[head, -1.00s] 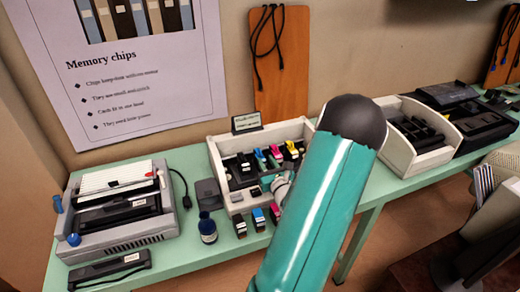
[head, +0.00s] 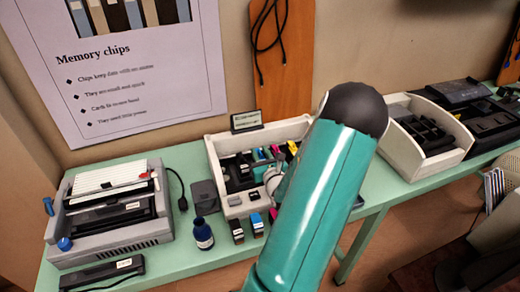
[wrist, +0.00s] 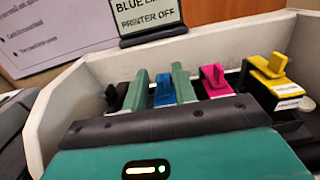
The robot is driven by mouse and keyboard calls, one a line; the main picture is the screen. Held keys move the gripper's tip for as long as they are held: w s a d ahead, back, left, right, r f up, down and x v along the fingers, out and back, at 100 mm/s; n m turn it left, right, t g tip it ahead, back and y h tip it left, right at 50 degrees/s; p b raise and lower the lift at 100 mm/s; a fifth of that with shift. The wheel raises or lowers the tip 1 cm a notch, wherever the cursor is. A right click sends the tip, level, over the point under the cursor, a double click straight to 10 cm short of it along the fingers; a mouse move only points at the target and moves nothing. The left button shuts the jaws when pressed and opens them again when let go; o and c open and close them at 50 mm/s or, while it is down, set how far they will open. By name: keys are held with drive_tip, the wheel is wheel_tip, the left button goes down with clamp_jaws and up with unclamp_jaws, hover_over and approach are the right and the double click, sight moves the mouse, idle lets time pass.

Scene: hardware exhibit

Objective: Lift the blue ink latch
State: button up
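The blue ink latch (wrist: 165,88) stands in the white printer tray in the wrist view, in a row with a magenta latch (wrist: 214,78) and a yellow latch (wrist: 270,66) to its right. A black latch (wrist: 113,95) is to its left. My gripper (wrist: 161,84) has its two green fingers apart, one on each side of the blue latch. Whether they touch it cannot be told. The lower part of the blue cartridge is hidden behind my gripper's body. In the head view my arm hides part of the tray.
A sign reading "PRINTER OFF" (wrist: 150,15) stands behind the white printer tray (head: 214,158).

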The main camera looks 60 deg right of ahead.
sight(258, 152)
drive_tip(key=shift+w+d, duration=0.25)
drive_tip(key=shift+d, duration=0.05)
clamp_jaws()
drive_tip(key=shift+r, duration=0.1)
drive_tip(key=g+y, duration=0.1)
drive_tip(key=r+g+y, duration=0.1)
drive_tip(key=w+g+y, duration=0.1)
drive_tip(key=shift+d+r, duration=0.15)
drive_tip(key=shift+d, duration=0.15)
drive_tip(key=shift+w+d+r+g+y, duration=0.1)
drive_tip(key=shift+d+g+y, duration=0.1)
drive_tip(key=shift+g+y, duration=0.4)
drive_tip(key=shift+d+r+g+y, duration=0.1)
drive_tip(key=shift+d+g+y, duration=0.05)
drive_tip(key=shift+g+y, duration=0.45)
